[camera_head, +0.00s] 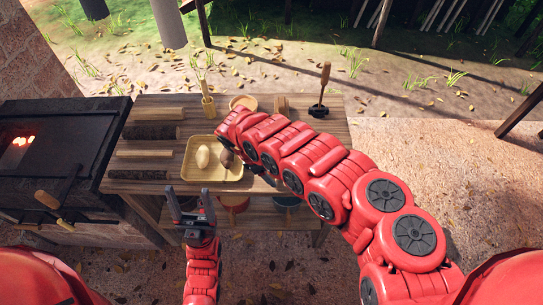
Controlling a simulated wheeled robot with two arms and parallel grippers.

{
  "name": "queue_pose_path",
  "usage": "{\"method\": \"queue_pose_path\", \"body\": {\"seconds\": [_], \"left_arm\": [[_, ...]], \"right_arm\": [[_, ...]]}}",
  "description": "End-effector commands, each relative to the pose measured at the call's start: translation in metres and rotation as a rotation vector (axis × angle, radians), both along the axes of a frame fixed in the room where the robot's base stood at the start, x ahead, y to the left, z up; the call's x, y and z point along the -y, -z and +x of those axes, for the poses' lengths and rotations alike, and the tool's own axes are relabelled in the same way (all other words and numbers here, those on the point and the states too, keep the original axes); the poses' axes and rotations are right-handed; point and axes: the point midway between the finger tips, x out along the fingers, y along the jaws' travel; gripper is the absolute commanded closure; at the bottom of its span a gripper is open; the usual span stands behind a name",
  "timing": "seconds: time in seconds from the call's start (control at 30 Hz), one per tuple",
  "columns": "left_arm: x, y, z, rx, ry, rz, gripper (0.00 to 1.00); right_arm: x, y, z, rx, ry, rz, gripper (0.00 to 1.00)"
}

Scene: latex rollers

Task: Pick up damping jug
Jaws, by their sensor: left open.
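I cannot pick out a damping jug for certain. Under the table, a red vessel (233,203) and a dark vessel with a bluish inside (287,204) show in part below the front edge; either's full shape is hidden. My left gripper (188,194) is open and empty, at the table's front edge, left of the red vessel and below the tray. My right arm reaches across the table's right half; its gripper is hidden behind the arm links.
The wooden table (328,131) holds a tray (193,173) with a pale and a brown egg-shaped thing, several wood pieces at left, a small wooden cup (208,107), a round bowl (243,102) and an upright-handled tool (322,92). A dark stove (60,140) with glowing embers stands left.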

Motion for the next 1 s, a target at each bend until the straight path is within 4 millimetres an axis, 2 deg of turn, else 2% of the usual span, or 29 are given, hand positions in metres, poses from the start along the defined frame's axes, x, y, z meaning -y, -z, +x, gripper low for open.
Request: {"method": "queue_pose_path", "body": {"seconds": [0.17, 0.53, 1.0], "left_arm": [[0.0000, 0.0003, 0.0000, 0.000, 0.000, 0.000, 0.31], [0.0000, 0.0003, 0.0000, 0.000, 0.000, 0.000, 0.31], [0.0000, 0.0003, 0.0000, 0.000, 0.000, 0.000, 0.31]], "right_arm": [[0.0000, 0.0002, 0.0000, 0.000, 0.000, 0.000, 0.33], [0.0001, 0.0003, -0.0002, -0.001, 0.000, 0.000, 1.00], [0.0000, 0.0003, -0.0004, -0.001, -0.001, 0.001, 1.00]]}}
